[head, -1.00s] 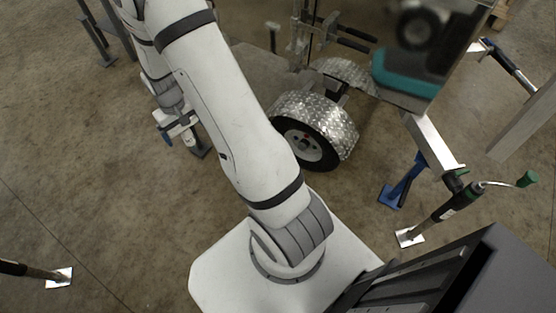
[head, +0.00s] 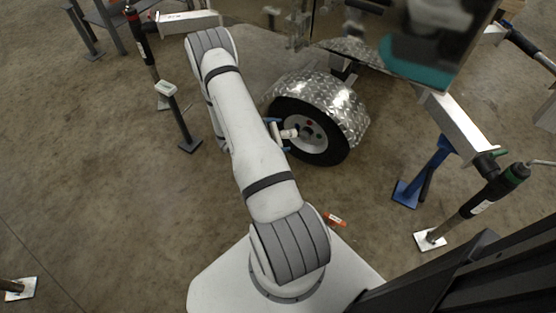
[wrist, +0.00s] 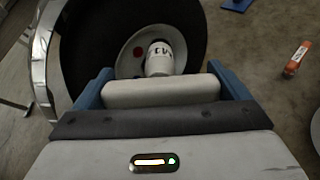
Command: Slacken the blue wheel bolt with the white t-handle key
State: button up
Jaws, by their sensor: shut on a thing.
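My gripper (wrist: 162,88) has blue fingers and is shut on the crossbar of the white t-handle key (wrist: 161,93). The key's white shaft (wrist: 159,58) points away from me at the wheel hub. In the head view the key (head: 289,133) reaches from my gripper to the left part of the hub of the black-tyred wheel (head: 312,151). The wheel also shows in the wrist view (wrist: 88,50). A red bolt (wrist: 137,51) shows left of the key. The blue bolt is not visible; whether the key's end sits on a bolt, I cannot tell.
A silver tread-plate mudguard (head: 345,105) covers the wheel's top. A small orange item (head: 335,219) lies on the floor near my base. A dark post (head: 183,125) stands left of my arm, and a blue stand (head: 425,172) stands right of the wheel.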

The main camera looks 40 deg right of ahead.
jog(key=w+d+f+n+t+h+b, duration=0.1)
jog(key=f+n+t+h+b, duration=0.1)
jog(key=f, duration=0.6)
jog(key=w+d+f+n+t+h+b, duration=0.2)
jog(key=f+n+t+b, duration=0.2)
jog(key=f+t, duration=0.2)
jog(key=shift+f+b, duration=0.4)
jog(key=shift+f, duration=0.45)
jog(key=w+d+n+b, duration=0.2)
jog(key=d+n+b, duration=0.3)
jog(key=n, duration=0.4)
jog(key=shift+d, duration=0.65)
jog(key=shift+f, duration=0.1)
